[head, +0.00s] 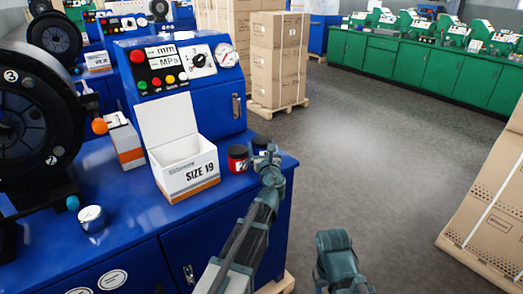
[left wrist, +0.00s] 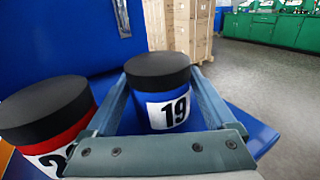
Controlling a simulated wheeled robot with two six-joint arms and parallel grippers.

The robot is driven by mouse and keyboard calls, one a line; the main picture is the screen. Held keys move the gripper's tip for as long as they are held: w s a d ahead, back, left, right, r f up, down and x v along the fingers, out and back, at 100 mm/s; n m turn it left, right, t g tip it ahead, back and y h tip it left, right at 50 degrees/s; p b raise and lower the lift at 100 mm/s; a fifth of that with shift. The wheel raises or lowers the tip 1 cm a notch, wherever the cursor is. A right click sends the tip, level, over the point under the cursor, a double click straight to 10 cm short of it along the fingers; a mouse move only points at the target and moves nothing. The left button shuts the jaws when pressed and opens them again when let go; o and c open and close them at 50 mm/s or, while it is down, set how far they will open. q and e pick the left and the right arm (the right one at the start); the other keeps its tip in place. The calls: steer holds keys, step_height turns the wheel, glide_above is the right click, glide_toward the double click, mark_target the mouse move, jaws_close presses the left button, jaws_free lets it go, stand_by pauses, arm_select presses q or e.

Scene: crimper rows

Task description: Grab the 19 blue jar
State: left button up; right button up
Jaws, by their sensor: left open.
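The blue jar (left wrist: 143,112) with a black lid and a white label reading 19 stands upright on the blue bench. In the left wrist view it lies between the two spread fingers of my left gripper (left wrist: 160,76), with a gap on the left side. In the head view the blue jar (head: 259,142) is partly hidden behind my left gripper (head: 268,160), which is open at the bench's right edge. The fingers do not visibly clamp the jar. My right gripper's fingers do not show.
A red jar (head: 237,161) with a black lid stands just left of the blue jar; it also shows in the left wrist view (left wrist: 52,150). An open white SIZE 19 box (head: 190,178) stands left of it. The blue machine panel (head: 183,66) rises behind. Floor lies right.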

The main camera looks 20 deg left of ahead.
arm_select(q)
jaws_close()
stand_by(0.5)
steer(key=shift+r, duration=0.2)
